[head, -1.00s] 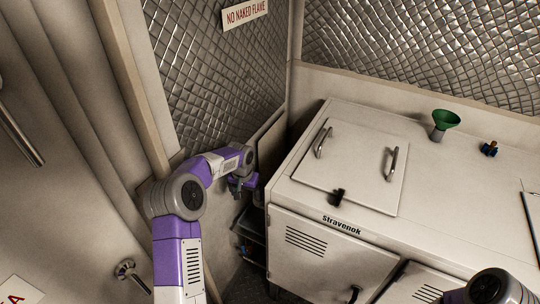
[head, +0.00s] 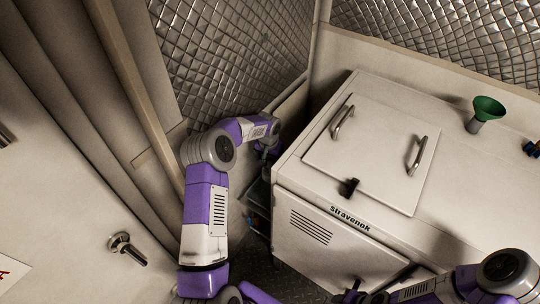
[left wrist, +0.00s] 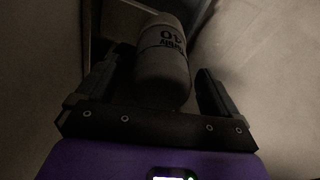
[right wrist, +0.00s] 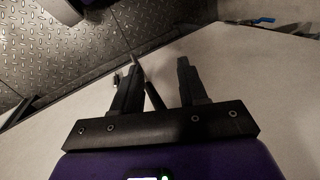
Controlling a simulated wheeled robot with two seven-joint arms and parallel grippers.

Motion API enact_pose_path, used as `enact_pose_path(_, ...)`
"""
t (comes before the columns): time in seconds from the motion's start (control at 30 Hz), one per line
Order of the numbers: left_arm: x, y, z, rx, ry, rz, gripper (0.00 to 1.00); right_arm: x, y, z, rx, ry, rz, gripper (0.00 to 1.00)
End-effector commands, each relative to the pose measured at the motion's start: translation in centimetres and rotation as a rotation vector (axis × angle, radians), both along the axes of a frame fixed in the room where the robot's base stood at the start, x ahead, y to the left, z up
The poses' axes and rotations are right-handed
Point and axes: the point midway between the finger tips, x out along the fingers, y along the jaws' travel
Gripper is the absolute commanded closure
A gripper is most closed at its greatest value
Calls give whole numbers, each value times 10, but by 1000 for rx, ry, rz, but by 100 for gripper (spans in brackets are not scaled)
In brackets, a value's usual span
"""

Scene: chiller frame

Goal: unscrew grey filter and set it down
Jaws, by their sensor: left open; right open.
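The grey filter (left wrist: 163,65) is a dark grey cylinder with printed lettering, seen in the left wrist view. It lies between the two fingers of my left gripper (left wrist: 150,82). The fingers are open, with a visible gap on the right side; I cannot tell whether the left finger touches it. In the head view my left gripper (head: 268,150) reaches into the dark gap left of the chiller, and the filter cannot be made out there. My right gripper (right wrist: 157,75) is open, low by the chiller's front, with a dark rod-like part showing between its fingers.
The white chiller cabinet (head: 300,185) has a lidded top with two handles (head: 342,123) and a black latch (head: 349,187). A quilted metal wall (head: 235,60) rises close behind my left arm. Patterned metal floor (right wrist: 120,30) lies below.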

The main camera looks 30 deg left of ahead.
Motion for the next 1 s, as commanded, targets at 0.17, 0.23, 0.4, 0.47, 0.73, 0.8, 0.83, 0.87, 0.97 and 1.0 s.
enact_pose_path(0.17,0,0,-2,1,-1,0,6,0,0,0,0,0,0,57)
enact_pose_path(0.23,0,0,-2,1,-1,0,6,0,0,0,0,0,0,57)
enact_pose_path(0.4,0,0,-2,0,-1,0,24,0,0,0,0,0,0,57)
enact_pose_path(0.47,0,0,-2,0,-1,0,33,0,0,0,0,0,0,57)
enact_pose_path(0.73,0,0,-2,0,-1,0,74,0,0,0,0,0,0,57)
enact_pose_path(0.8,0,0,-2,0,-1,0,28,0,0,0,0,0,0,57)
enact_pose_path(0.83,0,0,-2,0,-1,0,24,0,0,0,0,0,0,57)
enact_pose_path(0.87,0,0,-2,0,-1,0,19,0,0,0,0,0,0,57)
enact_pose_path(0.97,0,0,-2,0,-1,0,12,0,0,0,0,0,0,57)
enact_pose_path(1.0,0,0,-2,0,-1,0,12,0,0,0,0,0,0,57)
